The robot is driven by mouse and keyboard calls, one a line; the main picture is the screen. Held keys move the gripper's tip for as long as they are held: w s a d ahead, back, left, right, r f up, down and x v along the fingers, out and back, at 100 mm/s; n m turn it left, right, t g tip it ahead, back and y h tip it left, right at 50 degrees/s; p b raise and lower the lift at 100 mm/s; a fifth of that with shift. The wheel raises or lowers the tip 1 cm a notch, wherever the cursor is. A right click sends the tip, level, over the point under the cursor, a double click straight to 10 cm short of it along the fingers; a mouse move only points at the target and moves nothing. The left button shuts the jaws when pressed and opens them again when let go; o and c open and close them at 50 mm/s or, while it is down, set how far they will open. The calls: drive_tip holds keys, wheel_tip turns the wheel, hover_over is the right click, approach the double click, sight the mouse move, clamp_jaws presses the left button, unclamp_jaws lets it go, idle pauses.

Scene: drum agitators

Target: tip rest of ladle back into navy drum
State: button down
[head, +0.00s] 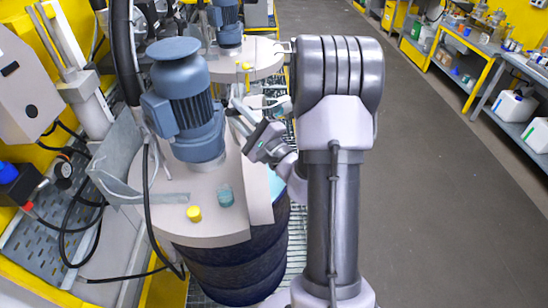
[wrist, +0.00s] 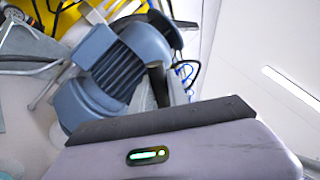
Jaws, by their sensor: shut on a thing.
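The navy drum (head: 235,262) stands in front of me under a pale grey lid (head: 150,222). A light blue surface (head: 277,186) shows at the lid's right side, partly behind my arm. My gripper (head: 243,118) is above the lid's right rear part, right of the blue motor (head: 185,105), and is tilted. It is shut on the ladle, but the ladle is hard to make out among the grey parts there. Its bowl and contents cannot be told. In the wrist view the gripper body fills the bottom, and the motor (wrist: 120,65) shows beyond it.
A yellow cap (head: 194,213) and a teal cap (head: 225,196) sit on the lid. A second lidded drum (head: 252,58) with its own motor (head: 228,18) stands behind. Hoses and machine parts crowd the left. The floor (head: 440,190) at right is clear, with benches beyond.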

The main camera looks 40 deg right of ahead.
sight(251, 108)
drive_tip(key=shift+s+a+r+n+b, duration=0.15)
drive_tip(key=shift+a+r+n+b, duration=0.1)
drive_tip(key=shift+a+n+b, duration=0.2)
drive_tip(key=d+m+p, duration=0.1)
drive_tip(key=p, duration=0.1)
drive_tip(key=d+m+h+p, duration=0.1)
drive_tip(key=d+m+p, duration=0.1)
drive_tip(key=d+m+h+p, duration=0.1)
drive_tip(key=d+p, duration=0.1)
drive_tip(key=p, duration=0.1)
drive_tip(key=shift+w+f+m, duration=0.25)
drive_tip(key=shift+w, duration=0.15)
drive_tip(key=shift+w+d+f+b, duration=0.1)
drive_tip(key=shift+d+f+b, duration=0.4)
drive_tip(key=shift+f, duration=0.25)
drive_tip(key=shift+w+a+f+m, duration=0.25)
drive_tip(key=shift+a+m, duration=0.1)
drive_tip(key=shift+m, duration=0.15)
drive_tip(key=d+f+m+g+h+p, duration=0.2)
drive_tip(key=d+m, duration=1.4)
drive_tip(key=d, duration=1.9)
drive_tip(key=shift+w+f+g+h, duration=0.3)
drive_tip(key=shift+f+g+h, duration=0.5)
drive_tip(key=shift+g+h, duration=0.35)
